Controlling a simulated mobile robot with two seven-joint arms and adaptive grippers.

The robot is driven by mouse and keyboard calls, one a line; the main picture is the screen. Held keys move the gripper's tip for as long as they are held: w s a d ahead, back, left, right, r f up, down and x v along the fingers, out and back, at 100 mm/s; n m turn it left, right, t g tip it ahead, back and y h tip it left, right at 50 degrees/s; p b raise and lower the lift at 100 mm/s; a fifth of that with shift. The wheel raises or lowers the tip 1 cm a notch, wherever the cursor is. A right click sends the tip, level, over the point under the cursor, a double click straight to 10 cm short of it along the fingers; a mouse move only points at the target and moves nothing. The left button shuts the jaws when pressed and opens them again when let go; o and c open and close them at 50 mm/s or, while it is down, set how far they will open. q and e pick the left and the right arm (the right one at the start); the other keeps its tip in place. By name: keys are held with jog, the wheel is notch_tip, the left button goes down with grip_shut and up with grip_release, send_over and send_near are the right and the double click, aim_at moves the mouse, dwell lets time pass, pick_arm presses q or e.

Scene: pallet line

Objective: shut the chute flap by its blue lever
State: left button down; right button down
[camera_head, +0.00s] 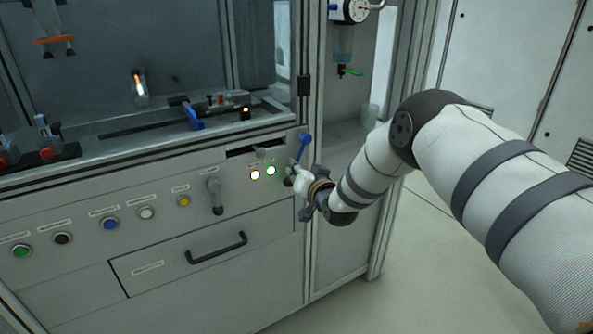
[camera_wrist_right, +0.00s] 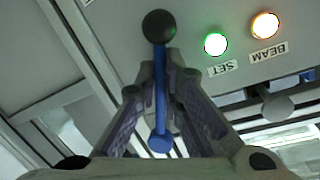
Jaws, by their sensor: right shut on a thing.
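The blue lever (camera_head: 301,148) is on the right end of the grey machine's front panel and slants down and left from its blue pivot. In the right wrist view the blue lever (camera_wrist_right: 160,95) runs from the pivot to a black ball knob (camera_wrist_right: 158,26). My right gripper (camera_head: 294,173) is shut on the lever near the knob; its two fingers (camera_wrist_right: 161,62) close in from both sides. A dark slot (camera_head: 240,152) opens in the panel left of the lever; I cannot tell how the flap stands. My left gripper is not in view.
Lit SET (camera_wrist_right: 215,44) and BEAM (camera_wrist_right: 265,25) lamps are close beside the lever. A grey handle (camera_head: 215,195), several push buttons and a drawer with a black handle (camera_head: 217,248) are further left. The floor (camera_head: 420,255) right of the machine is clear.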

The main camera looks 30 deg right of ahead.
jog(key=shift+a+f, duration=0.1)
jog(key=shift+a, duration=0.05)
jog(key=c, duration=1.7)
grip_release()
jog(key=shift+s, duration=0.1)
jog(key=s+r, duration=0.2)
jog(key=s, duration=0.9)
jog(key=shift+s+a, duration=0.3)
jog(key=shift+a, duration=0.05)
